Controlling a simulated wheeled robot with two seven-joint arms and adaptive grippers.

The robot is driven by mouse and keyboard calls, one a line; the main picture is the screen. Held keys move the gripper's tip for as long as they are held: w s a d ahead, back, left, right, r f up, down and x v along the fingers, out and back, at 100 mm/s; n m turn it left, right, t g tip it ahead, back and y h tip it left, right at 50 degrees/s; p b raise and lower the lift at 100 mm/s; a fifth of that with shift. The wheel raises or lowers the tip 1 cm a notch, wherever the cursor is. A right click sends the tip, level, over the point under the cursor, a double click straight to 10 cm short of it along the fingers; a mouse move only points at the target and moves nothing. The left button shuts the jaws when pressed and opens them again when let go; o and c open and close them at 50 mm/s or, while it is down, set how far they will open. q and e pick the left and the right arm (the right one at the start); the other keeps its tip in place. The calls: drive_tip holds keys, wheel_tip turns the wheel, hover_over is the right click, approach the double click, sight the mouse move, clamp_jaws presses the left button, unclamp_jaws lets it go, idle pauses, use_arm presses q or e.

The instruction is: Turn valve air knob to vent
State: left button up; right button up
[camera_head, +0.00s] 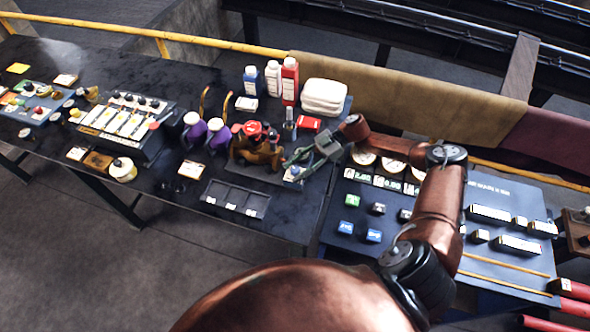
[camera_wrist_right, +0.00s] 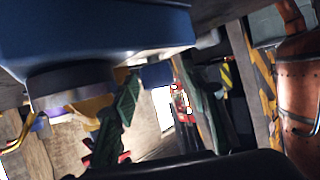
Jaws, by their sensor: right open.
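My right gripper (camera_head: 300,157) reaches in from the right over the right end of the dark bench, just right of a brass valve body (camera_head: 262,155) with a red top (camera_head: 252,128). A small blue block with a pale top (camera_head: 293,174) sits right below the fingers; I cannot tell if they touch it. In the right wrist view my right gripper (camera_wrist_right: 158,103) has its green-padded fingers apart, with nothing seen between them. A blue housing (camera_wrist_right: 105,30) with a dark round part (camera_wrist_right: 70,85) is close at upper left. I cannot tell for sure which part is the air knob or read its setting.
A grey compartment tray (camera_head: 236,198) lies in front of the valve. Bottles (camera_head: 273,78), folded white cloths (camera_head: 324,96) and a red box (camera_head: 308,124) stand behind. A blue panel with gauges (camera_head: 480,205) is at right, under my right arm. Purple items (camera_head: 206,133) stand left.

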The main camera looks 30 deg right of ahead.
sight(295, 169)
wheel_tip(295, 169, up, 10)
drive_tip(key=shift+f, duration=0.1)
idle(0.4)
